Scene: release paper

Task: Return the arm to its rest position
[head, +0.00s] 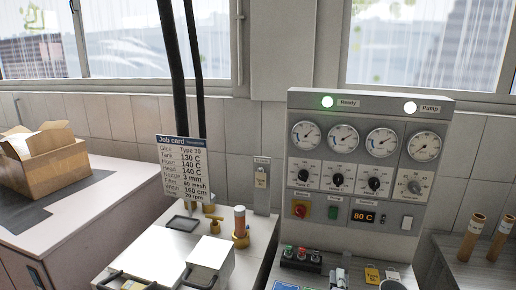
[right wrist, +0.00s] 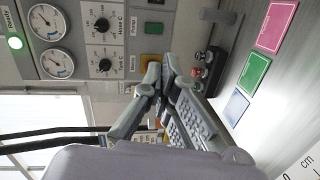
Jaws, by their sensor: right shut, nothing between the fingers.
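My right gripper (right wrist: 160,78) is shut and empty in the right wrist view, its fingertips together in front of the control panel (right wrist: 95,85). I cannot tell whether the fingers touch anything. Most of my right arm is out of the head view. My left gripper is in neither view.
A push-button box (head: 300,257) stands close to my right gripper. A white-lidded machine (head: 180,260), a brass fitting with a tube (head: 240,225) and a job card (head: 182,160) are to the left. An open carton (head: 50,165) is far left; cardboard tubes (head: 472,238) stand right.

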